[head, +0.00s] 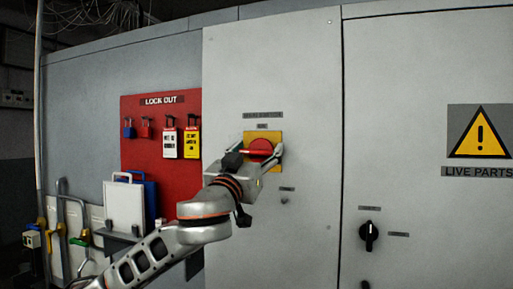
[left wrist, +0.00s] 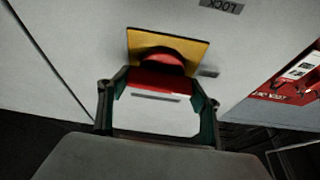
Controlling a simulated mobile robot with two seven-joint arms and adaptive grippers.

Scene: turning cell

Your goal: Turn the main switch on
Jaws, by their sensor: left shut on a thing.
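The main switch is a red rotary handle (head: 261,149) on a yellow square plate (head: 276,136), mounted on the grey cabinet door. In the head view the handle's grip bar lies about level. My left gripper (head: 262,154) is at the switch with a finger on either side of the handle, shut on it. In the left wrist view the red handle (left wrist: 158,80) sits between the two fingertips, with the yellow plate (left wrist: 190,46) behind it. The gripper hides the lower part of the plate in the head view. My right gripper is not in view.
A red lock-out board (head: 160,120) with padlocks and tags hangs left of the switch. A black rotary knob (head: 369,235) is at the lower right, below a yellow warning sign (head: 480,132). The door around the switch is mostly flat and clear.

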